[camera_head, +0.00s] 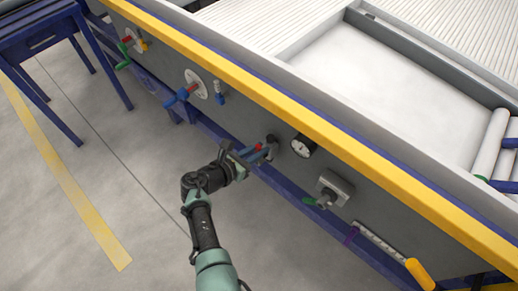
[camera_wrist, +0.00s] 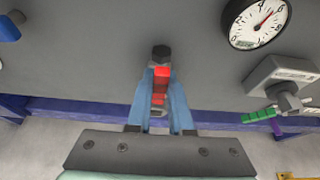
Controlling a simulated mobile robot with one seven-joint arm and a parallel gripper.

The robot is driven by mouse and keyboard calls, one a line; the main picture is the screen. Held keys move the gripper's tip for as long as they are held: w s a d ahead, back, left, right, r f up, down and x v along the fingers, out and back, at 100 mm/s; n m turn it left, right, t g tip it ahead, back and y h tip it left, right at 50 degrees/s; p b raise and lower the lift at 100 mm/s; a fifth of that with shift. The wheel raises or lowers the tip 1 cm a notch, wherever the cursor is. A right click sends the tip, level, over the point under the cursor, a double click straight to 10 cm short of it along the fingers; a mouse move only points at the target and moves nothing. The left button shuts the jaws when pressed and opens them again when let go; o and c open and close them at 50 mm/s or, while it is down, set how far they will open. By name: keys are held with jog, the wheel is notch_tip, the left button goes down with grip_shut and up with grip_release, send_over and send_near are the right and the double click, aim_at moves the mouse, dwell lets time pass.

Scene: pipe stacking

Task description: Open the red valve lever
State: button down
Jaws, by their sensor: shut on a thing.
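The red valve lever (camera_wrist: 162,80) sticks out from a dark valve body (camera_wrist: 161,53) on the grey side panel. In the wrist view it lies between the two blue fingers of my gripper (camera_wrist: 160,90). The fingers are closed on it from both sides and cover part of it. In the head view my gripper (camera_head: 262,153) reaches the panel from the lower left, and a bit of the red lever (camera_head: 258,147) shows beside the fingers. A metal pipe end shows under the lever in the wrist view.
A round gauge (camera_head: 301,146) and a grey box with a green handle (camera_head: 334,188) are to the right. A blue frame rail runs below. A yellow handle (camera_head: 419,273) hangs at lower right.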

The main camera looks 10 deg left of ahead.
jog(key=c, duration=0.8)
grip_release()
jog(key=p+v, duration=0.4)
jog(key=v, duration=0.9)
jog(key=shift+p, duration=0.35)
